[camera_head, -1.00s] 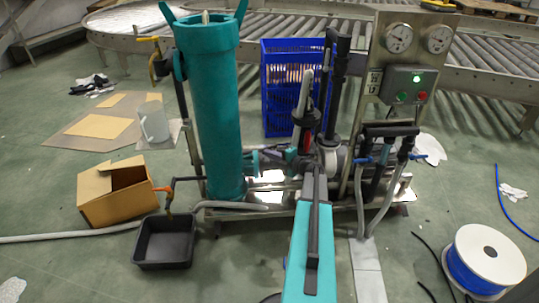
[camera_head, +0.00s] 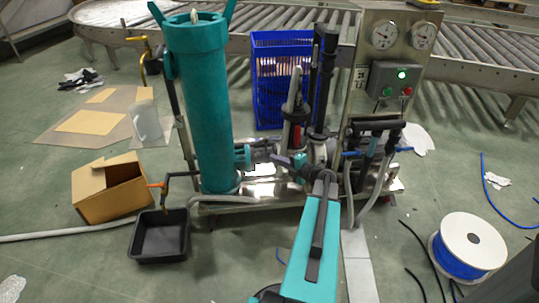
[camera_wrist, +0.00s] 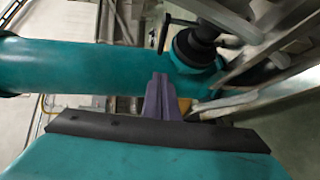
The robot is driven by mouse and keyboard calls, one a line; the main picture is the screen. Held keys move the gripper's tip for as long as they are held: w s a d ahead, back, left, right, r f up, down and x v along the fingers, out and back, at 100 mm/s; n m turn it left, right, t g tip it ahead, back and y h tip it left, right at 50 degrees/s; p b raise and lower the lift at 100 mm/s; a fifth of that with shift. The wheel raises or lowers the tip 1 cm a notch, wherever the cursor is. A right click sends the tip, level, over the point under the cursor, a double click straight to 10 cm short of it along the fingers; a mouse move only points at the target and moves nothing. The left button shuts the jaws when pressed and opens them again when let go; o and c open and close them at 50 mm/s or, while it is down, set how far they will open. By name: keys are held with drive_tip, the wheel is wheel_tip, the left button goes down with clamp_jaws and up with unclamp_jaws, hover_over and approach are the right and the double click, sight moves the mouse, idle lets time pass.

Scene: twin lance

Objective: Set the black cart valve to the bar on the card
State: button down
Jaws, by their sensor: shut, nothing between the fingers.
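The cart carries a tall teal cylinder (camera_head: 206,110) at its left and a panel with two gauges (camera_head: 401,36) at its right. A small card (camera_head: 360,77) is on the panel, too small to read. In the wrist view, a black valve-like fitting (camera_wrist: 203,47) with a thin dark handle (camera_wrist: 164,33) sits on a teal body beside the teal cylinder (camera_wrist: 70,66). My gripper (camera_wrist: 160,80) is shut and empty, just below this fitting and apparently apart from it. In the head view, my gripper (camera_head: 278,160) is among the low pipes right of the cylinder, partly hidden.
A blue crate (camera_head: 283,75) stands behind the cart. A black tray (camera_head: 160,237) and a cardboard box (camera_head: 108,188) are at its left. A cable spool (camera_head: 468,248) is at right. Grey hoses and black upright pipes crowd the arm. Roller conveyors run behind.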

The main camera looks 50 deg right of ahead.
drive_tip(key=shift+s+a+r, duration=0.1)
drive_tip(key=shift+s+a, duration=0.05)
drive_tip(key=shift+s, duration=0.45)
